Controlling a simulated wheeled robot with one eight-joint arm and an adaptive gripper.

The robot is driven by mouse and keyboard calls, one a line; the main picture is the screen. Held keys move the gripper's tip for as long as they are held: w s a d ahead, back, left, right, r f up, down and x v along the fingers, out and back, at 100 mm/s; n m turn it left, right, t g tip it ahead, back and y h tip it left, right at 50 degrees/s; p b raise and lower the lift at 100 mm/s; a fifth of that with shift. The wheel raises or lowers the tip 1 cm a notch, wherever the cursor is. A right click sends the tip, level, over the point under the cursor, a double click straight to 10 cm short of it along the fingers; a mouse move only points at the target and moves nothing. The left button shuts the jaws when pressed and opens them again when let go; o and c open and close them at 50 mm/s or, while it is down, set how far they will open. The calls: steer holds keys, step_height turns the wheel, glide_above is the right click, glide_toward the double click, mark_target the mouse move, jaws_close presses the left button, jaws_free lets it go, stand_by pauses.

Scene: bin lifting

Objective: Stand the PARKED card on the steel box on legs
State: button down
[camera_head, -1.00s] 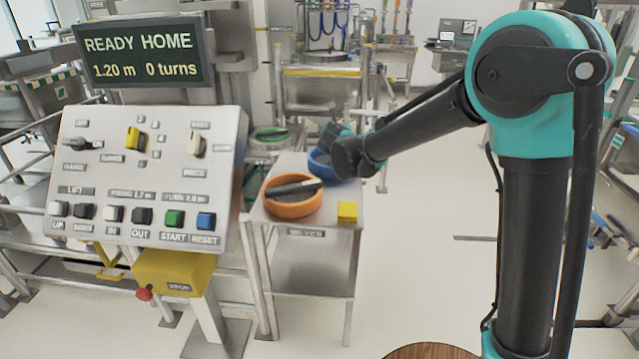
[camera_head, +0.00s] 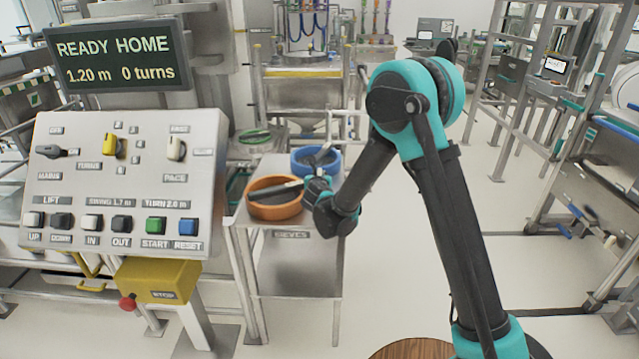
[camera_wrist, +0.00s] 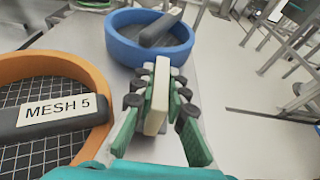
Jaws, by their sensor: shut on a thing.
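My gripper (camera_wrist: 158,98) is shut on a thin pale-yellow card-like block (camera_wrist: 159,88), seen nearly edge-on in the wrist view. No writing on it can be read, so I cannot confirm the word PARKED. In the head view my gripper (camera_head: 317,187) is over the right side of the small steel stand (camera_head: 290,250), right of the orange sieve; my arm hides the block there. I cannot tell which thing is the steel box on legs; a grey steel control box (camera_head: 125,180) on a post stands at left.
The orange sieve (camera_head: 275,210), labelled MESH 5, and the blue sieve (camera_head: 328,165) sit on the stand, close to my gripper. A yellow STOP box (camera_head: 160,281) with a red button hangs below the controls. Open floor lies right of the stand.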

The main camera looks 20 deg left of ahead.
steer(key=shift+f, duration=1.35)
steer(key=c, duration=1.5)
jaws_free()
steer(key=shift+f, duration=0.15)
steer(key=shift+c, duration=0.2)
steer(key=shift+s+r, duration=0.25)
steer(key=shift+s, duration=0.05)
steer(key=v, duration=1.1)
steer(key=shift+s+d, duration=0.2)
